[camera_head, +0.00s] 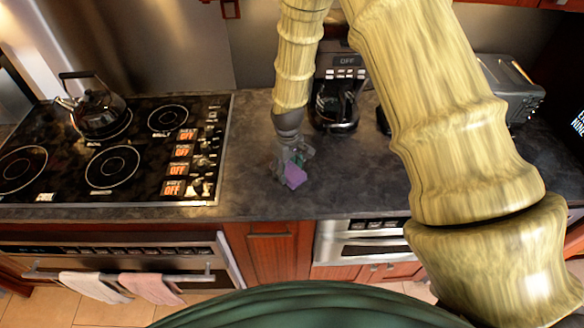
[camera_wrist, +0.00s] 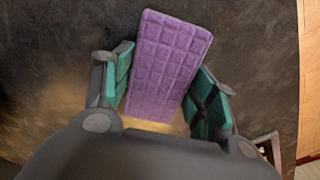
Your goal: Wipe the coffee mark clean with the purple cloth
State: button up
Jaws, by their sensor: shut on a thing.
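The purple cloth (camera_head: 294,177) is at the dark countertop between the stove and the coffee maker. In the wrist view the cloth (camera_wrist: 168,65) is a stiff-looking quilted rectangle, slightly tilted, between the green-padded fingers. My gripper (camera_head: 292,163) is shut on it and points down, low over the counter; I cannot tell if the cloth touches the surface. My gripper (camera_wrist: 163,95) shows a finger on each side of the cloth. I cannot make out the coffee mark for certain; a yellowish-brown patch (camera_wrist: 155,125) shows below the cloth, and it may be a stain or light.
The black stove (camera_head: 140,150) with a kettle (camera_head: 98,108) is to the left. A coffee maker (camera_head: 337,95) stands behind, right of my gripper. A toaster (camera_head: 512,85) is at the right, partly behind my arm. Bare counter (camera_head: 350,185) lies to the right of the cloth.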

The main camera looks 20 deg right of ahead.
aim_at(299, 168)
jog(key=shift+s+d, duration=0.2)
jog(key=shift+d, duration=0.55)
jog(key=shift+s+d, duration=0.25)
jog(key=shift+d, duration=0.5)
jog(key=shift+s+d, duration=0.2)
jog(key=shift+d, duration=0.55)
jog(key=shift+s+d+p, duration=0.15)
jog(key=shift+s+d, duration=0.1)
jog(key=shift+d, duration=0.65)
jog(key=shift+s+d+p, duration=0.2)
jog(key=shift+s+d, duration=0.1)
jog(key=shift+d, duration=0.65)
jog(key=shift+s+d+p, duration=0.15)
jog(key=shift+s+d, duration=0.1)
jog(key=shift+d, duration=0.65)
jog(key=shift+w+a+f, duration=0.1)
jog(key=shift+w+a, duration=0.05)
jog(key=shift+a, duration=0.55)
jog(key=shift+w+a, duration=0.15)
jog(key=shift+a, duration=0.5)
jog(key=shift+w+a, duration=0.2)
jog(key=shift+a, duration=0.3)
jog(key=shift+w+a, duration=0.15)
jog(key=shift+a, duration=0.3)
jog(key=shift+a, duration=0.1)
jog(key=shift+w+a, duration=0.3)
jog(key=shift+a, duration=0.4)
jog(key=shift+a, duration=0.15)
